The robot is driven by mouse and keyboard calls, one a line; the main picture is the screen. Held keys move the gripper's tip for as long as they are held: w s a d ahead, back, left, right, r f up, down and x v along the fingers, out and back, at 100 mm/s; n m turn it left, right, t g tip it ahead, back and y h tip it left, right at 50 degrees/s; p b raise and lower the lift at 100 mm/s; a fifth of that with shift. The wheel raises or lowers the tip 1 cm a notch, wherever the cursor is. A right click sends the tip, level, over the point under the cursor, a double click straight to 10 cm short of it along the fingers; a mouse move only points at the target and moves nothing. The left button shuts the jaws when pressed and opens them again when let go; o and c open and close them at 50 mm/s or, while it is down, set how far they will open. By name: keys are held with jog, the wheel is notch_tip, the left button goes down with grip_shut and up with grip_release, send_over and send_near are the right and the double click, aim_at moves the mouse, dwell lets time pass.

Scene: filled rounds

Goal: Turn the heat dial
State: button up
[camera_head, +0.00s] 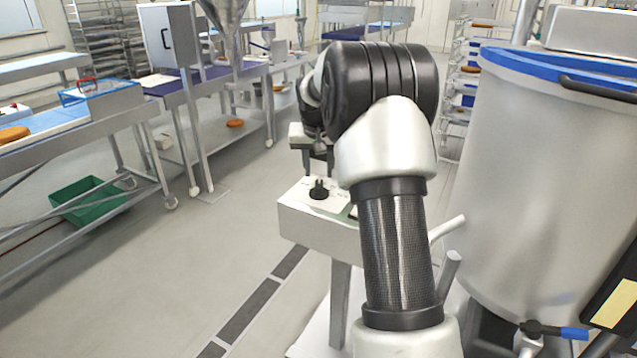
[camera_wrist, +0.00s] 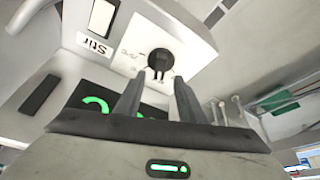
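The heat dial (camera_head: 319,189) is a black knob on the pale top of a control box (camera_head: 300,223). In the wrist view the dial (camera_wrist: 161,60) is a round black knob with a darker grip bar, just beyond the fingertips. My gripper (camera_head: 318,171) hangs above the dial with its fingers pointing down. In the wrist view my gripper (camera_wrist: 158,77) has two dark fingers apart with nothing between them. The fingertips look close to the dial; I cannot tell whether they touch it.
A label reading "Stir" (camera_wrist: 95,44) and a dark display with green marks (camera_wrist: 88,96) are on the box. A large steel vat (camera_head: 540,190) with a blue rim stands at the right. A table with a green crate (camera_head: 88,201) below is at the left. The floor between is clear.

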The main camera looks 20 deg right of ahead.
aim_at(319, 185)
jog(key=x, duration=0.6)
jog(key=shift+w+d+f, duration=0.1)
jog(key=shift+w+f, duration=0.1)
jog(key=shift+f, duration=0.2)
grip_shut()
